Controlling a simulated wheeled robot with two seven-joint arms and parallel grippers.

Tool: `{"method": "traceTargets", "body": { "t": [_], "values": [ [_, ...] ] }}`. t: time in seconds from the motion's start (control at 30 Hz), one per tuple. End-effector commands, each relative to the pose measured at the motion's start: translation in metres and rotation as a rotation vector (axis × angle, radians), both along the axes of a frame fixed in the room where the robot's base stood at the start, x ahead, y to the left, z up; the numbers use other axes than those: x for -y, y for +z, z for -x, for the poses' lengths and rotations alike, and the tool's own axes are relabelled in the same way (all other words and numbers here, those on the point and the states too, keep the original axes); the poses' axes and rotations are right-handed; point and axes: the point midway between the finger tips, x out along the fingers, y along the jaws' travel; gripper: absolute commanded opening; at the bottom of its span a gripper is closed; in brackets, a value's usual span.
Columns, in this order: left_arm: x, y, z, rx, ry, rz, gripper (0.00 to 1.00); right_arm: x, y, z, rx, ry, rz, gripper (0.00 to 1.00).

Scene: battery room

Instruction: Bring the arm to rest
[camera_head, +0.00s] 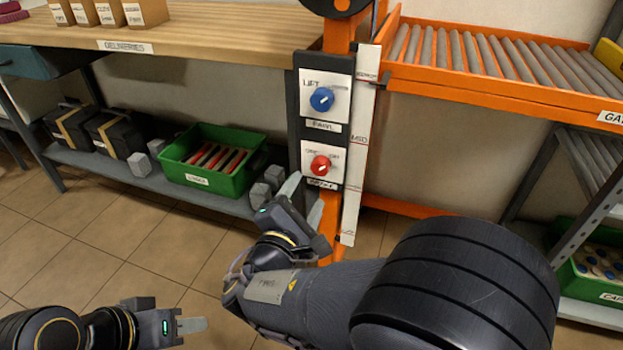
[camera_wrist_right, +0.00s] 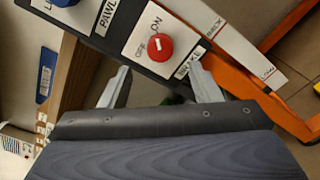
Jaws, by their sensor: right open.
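My right gripper (camera_head: 304,202) is open and empty, just below and in front of the control panel (camera_head: 294,118). In the right wrist view its two fingers (camera_wrist_right: 162,84) stand apart, with the red knob (camera_wrist_right: 160,47) beyond and above the gap; I see no contact. The red knob (camera_head: 320,165) is on the lower white plate and the blue knob (camera_head: 322,99) is on the upper plate marked LIFT. My left gripper (camera_head: 192,325) is low at the left over the floor. It is seen edge-on, so its opening cannot be told.
A wooden bench (camera_head: 220,38) is at the left, with a green crate (camera_head: 210,182), grey blocks and dark cases on its lower shelf. An orange roller conveyor (camera_head: 480,85) is at the right, above a grey rack. Open tiled floor (camera_head: 110,265) lies at the lower left.

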Motion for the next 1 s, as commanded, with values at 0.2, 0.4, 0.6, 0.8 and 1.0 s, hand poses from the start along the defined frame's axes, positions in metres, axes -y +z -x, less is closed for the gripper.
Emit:
{"method": "traceTargets", "body": {
  "t": [0.2, 0.4, 0.6, 0.8, 1.0],
  "values": [
    [0.000, 0.002, 0.000, 0.000, 0.000, 0.000, 0.36, -0.002, 0.000, 0.007, 0.000, -0.002, 0.000, 0.57],
    [0.000, 0.002, 0.000, 0.000, 0.000, 0.000, 0.36, -0.002, 0.000, 0.007, 0.000, -0.001, 0.000, 0.57],
    [0.000, 0.002, 0.000, 0.000, 0.000, 0.000, 0.36, 0.002, -0.001, 0.006, -0.007, -0.012, -0.007, 0.57],
    [0.000, 0.002, 0.000, 0.000, 0.000, 0.000, 0.36, 0.079, -0.017, 0.003, -0.165, -0.210, -0.183, 0.57],
    [0.000, 0.002, 0.000, 0.000, 0.000, 0.000, 0.36, 0.208, -0.063, 0.057, -0.474, -0.613, -0.662, 0.57]
  ]
}}
